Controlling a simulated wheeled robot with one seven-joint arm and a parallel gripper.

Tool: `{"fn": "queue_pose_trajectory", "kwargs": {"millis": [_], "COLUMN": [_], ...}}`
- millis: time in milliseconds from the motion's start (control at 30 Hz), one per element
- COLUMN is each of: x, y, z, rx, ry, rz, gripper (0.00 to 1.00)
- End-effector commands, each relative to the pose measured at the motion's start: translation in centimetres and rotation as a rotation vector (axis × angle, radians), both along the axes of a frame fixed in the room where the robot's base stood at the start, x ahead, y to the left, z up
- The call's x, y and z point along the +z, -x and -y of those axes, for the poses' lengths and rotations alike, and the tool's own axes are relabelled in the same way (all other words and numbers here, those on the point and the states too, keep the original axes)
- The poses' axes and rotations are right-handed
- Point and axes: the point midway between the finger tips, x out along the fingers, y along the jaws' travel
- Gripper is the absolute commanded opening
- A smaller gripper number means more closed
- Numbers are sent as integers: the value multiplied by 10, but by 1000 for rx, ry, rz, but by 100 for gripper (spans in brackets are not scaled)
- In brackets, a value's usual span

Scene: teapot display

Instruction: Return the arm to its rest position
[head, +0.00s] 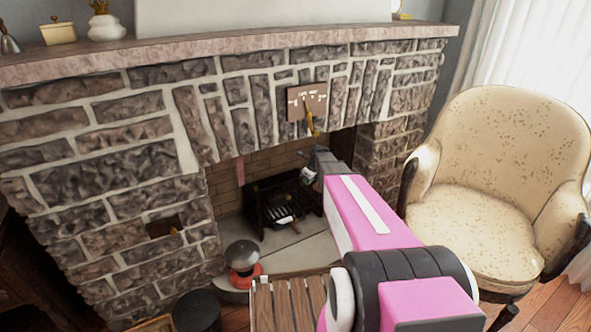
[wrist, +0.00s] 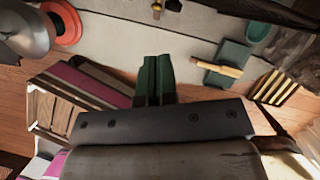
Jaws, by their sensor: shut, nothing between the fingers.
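My gripper (wrist: 155,78) shows in the wrist view as two dark green fingers side by side, closed together with nothing between them. In the head view my pink arm reaches from the lower right towards the fireplace opening. Its grey end is in front of the opening, and the fingers are too small to make out there. The gripper holds nothing.
The stone fireplace (head: 120,180) and its mantel (head: 230,52) stand ahead. A black grate (head: 268,208) sits in the opening. A grey dome on a red base (head: 243,258) and a slatted wooden surface (head: 290,303) are left of my arm. A cream armchair (head: 495,190) is at right.

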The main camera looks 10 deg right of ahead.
Motion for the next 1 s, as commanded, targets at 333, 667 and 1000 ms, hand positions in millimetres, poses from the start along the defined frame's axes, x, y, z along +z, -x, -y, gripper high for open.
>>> {"fn": "queue_pose_trajectory", "kwargs": {"millis": [333, 667, 1000], "x": [16, 35, 56], "y": [75, 170, 262], "z": [-16, -30, -36], "rx": [514, 1265, 2025], "ry": [163, 337, 422], "rz": [52, 106, 145], "gripper": [0, 0, 0]}}
